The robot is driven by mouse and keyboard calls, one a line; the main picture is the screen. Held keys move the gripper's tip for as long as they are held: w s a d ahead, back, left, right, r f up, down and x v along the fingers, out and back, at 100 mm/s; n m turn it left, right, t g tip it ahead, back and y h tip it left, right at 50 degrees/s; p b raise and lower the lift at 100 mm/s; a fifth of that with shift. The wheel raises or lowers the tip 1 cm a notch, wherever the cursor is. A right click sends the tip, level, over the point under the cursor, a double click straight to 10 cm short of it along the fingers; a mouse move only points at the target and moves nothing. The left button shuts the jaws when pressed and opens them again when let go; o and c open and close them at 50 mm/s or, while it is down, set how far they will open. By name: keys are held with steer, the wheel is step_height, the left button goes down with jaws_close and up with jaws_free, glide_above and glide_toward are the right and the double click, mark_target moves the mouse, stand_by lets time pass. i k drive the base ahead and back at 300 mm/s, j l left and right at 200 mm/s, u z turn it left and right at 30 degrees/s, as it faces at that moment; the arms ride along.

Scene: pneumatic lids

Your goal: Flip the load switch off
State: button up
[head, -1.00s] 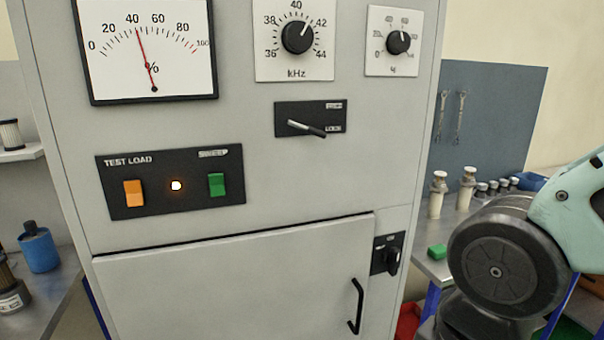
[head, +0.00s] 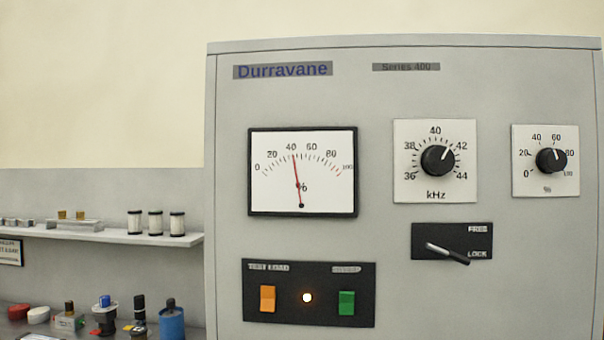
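The grey Durravane cabinet (head: 228,200) fills the right of the head view. Its black panel (head: 285,310) is labelled TEST LOAD at the upper left. An orange rocker switch (head: 267,299) sits under that label. A small lamp (head: 307,297) glows at the panel's middle, and a green rocker switch (head: 347,303) sits to its right under a label too blurred to read surely. The meter (head: 303,172) above has its needle near 40. My gripper is not in view.
A lever (head: 447,253) on a FREE/LOCK plate points toward LOCK. A kHz knob (head: 438,160) and a smaller percent knob (head: 551,161) sit above. At left, a wall shelf (head: 120,237) holds several white cylinders. A blue container (head: 171,322) and small parts stand below.

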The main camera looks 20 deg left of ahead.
mark_target(267, 292)
steer(key=u, duration=1.25)
